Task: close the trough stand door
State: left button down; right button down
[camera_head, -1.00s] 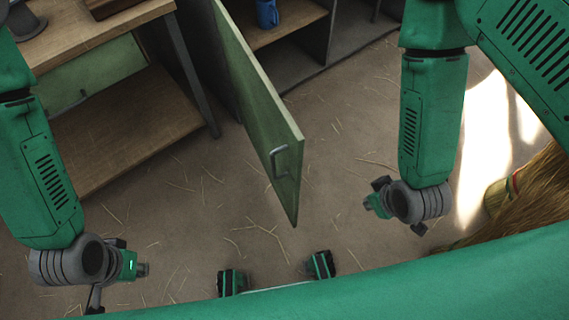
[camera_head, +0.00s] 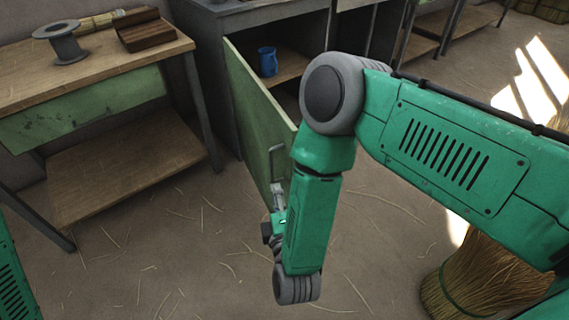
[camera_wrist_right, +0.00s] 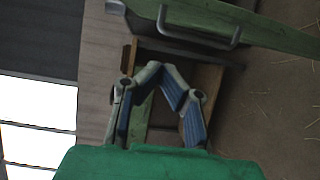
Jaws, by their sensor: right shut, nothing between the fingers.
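The green door (camera_head: 250,112) of the dark trough stand (camera_head: 215,62) stands wide open, swung out from the stand's left side toward me. Its grey bar handle (camera_head: 275,160) is near the free edge, which my right arm partly covers. My right gripper (camera_head: 278,194) is shut and empty just below the handle, close to the door; I cannot tell whether they touch. In the right wrist view the shut fingers (camera_wrist_right: 162,75) point toward the door (camera_wrist_right: 270,30), with the handle (camera_wrist_right: 200,42) above and right of them. My left gripper is out of view.
A blue mug (camera_head: 267,62) stands on a shelf inside the stand. A wooden workbench (camera_head: 110,65) with a spool (camera_head: 64,45) and a brown block (camera_head: 146,33) is at left. A straw bundle (camera_head: 480,275) stands at lower right. The straw-strewn floor in front is otherwise clear.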

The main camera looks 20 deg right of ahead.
aim_at(283, 146)
jog(key=w+b, duration=0.1)
jog(key=w, duration=0.2)
jog(key=w+d+b, duration=0.1)
jog(key=w, duration=0.2)
jog(key=w+d+b, duration=0.1)
jog(key=w, duration=0.2)
jog(key=shift+b, duration=0.3)
jog(key=shift+d+r, duration=0.1)
jog(key=shift+d, duration=1.05)
jog(key=shift+w+d+r+b, duration=0.1)
jog(key=shift+d+b, duration=0.25)
jog(key=shift+d, duration=0.15)
